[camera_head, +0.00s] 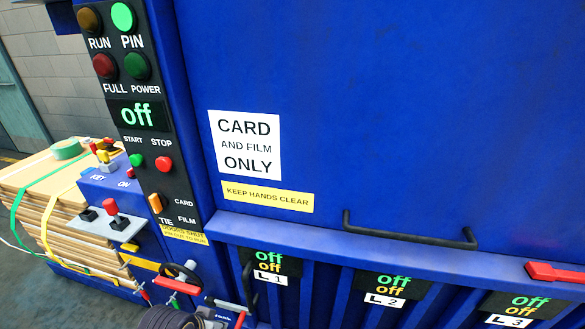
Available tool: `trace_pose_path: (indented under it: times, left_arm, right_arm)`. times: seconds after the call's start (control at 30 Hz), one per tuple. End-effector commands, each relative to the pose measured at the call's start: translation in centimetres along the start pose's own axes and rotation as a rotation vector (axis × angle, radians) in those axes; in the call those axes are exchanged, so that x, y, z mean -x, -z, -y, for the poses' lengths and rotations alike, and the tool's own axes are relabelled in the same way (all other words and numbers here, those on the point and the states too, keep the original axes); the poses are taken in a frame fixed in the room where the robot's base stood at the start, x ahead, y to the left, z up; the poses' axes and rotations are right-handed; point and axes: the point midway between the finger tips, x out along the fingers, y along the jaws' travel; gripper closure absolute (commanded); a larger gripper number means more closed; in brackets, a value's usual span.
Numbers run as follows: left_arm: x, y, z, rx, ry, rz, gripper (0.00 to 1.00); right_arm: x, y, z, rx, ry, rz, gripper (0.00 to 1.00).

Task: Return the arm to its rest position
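Neither of my arms nor grippers can be made out in the head view. A blue baling machine (400,110) fills most of the picture. Its black control panel (130,140) stands at the left, with a display (137,114) reading "off". The green PIN lamp (123,16) looks bright, while the RUN lamp (90,20) and FULL lamp (104,65) look dark. A black handle bar (408,236) crosses the lower front. Displays marked L1, L2 and L3 below it also read "off".
A strapped stack of card (60,215) stands on the floor at the left. A bracket with a red-knobbed lever (112,212) sticks out beside the panel. Red-handled tools (178,286) and a dark coil (172,320) are at the bottom. A red handle (550,272) is at the right.

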Motion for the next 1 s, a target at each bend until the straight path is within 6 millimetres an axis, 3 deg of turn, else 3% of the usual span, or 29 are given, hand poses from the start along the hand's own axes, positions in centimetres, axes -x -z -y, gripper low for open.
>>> trace_pose_path:
  times: [0.4,0.77,1.0]
  left_arm:
    - [-0.2,-4.7,2.9,0.074,0.094,0.09,1.0]
    - [-4.8,-5.2,3.0,0.07,0.088,0.101,1.0]
    - [-9.6,-6.5,3.2,0.068,0.085,0.118,1.0]
  right_arm:
    - [0.0,0.0,0.0,0.0,0.0,0.0,0.6]
    - [0.0,0.0,0.0,0.0,0.0,0.0,0.6]
    - [0.0,0.0,0.0,0.0,0.0,0.0,0.6]
